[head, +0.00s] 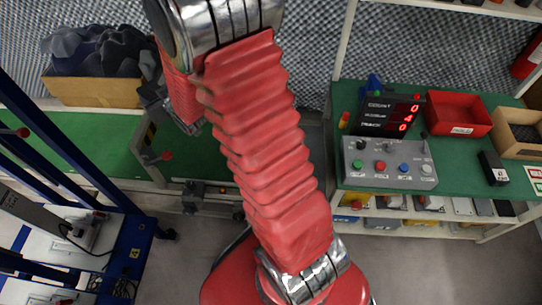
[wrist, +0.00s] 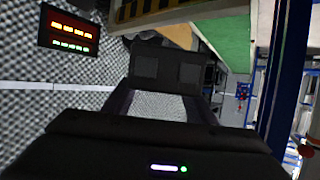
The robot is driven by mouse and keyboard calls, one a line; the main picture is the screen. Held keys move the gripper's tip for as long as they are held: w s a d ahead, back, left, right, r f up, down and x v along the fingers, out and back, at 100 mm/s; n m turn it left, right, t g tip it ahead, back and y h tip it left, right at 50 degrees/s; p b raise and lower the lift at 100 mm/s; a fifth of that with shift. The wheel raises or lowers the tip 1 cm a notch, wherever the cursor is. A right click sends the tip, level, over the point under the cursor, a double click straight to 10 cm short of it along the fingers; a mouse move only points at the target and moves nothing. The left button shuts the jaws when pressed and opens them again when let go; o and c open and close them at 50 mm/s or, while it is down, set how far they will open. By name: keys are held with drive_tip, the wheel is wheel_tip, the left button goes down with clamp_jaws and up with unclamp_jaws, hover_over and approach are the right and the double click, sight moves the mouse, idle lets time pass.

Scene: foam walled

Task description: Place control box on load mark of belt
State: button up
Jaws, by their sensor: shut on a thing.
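My gripper (wrist: 165,95) shows in the wrist view as two dark fingers. It is shut on a dark boxy thing, which I take to be the control box (wrist: 167,68), at the fingertips. Its far side and details are hard to make out. In the head view my red arm fills the middle, and the held box cannot be told apart there. The green belt (head: 108,150) lies left of my arm, and its green surface shows at the top right of the wrist view (wrist: 218,30). I cannot make out the load mark.
A green bench (head: 460,185) at right carries a grey button panel (head: 390,165), a red counter display (head: 385,113), a red tray (head: 458,115) and a small black box (head: 492,167). A cardboard box (head: 95,92) of dark items stands behind the belt. Blue framing (head: 60,150) stands at left.

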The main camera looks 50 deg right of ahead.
drive_tip(key=s+d+f, duration=0.3)
drive_tip(key=d+f, duration=1.3)
drive_tip(key=d, duration=0.4)
drive_tip(key=s+d+f, duration=0.6)
drive_tip(key=s+f, duration=0.1)
drive_tip(key=f, duration=0.2)
drive_tip(key=s+d+f+m+h, duration=0.1)
drive_tip(key=s+d+f, duration=0.4)
drive_tip(key=s+f, duration=0.3)
drive_tip(key=shift+d+f, duration=0.35)
drive_tip(key=shift+d, duration=0.05)
drive_tip(key=shift+f, duration=0.1)
drive_tip(key=shift+f, duration=2.8)
drive_tip(key=shift+f, duration=0.1)
drive_tip(key=shift+f, duration=2)
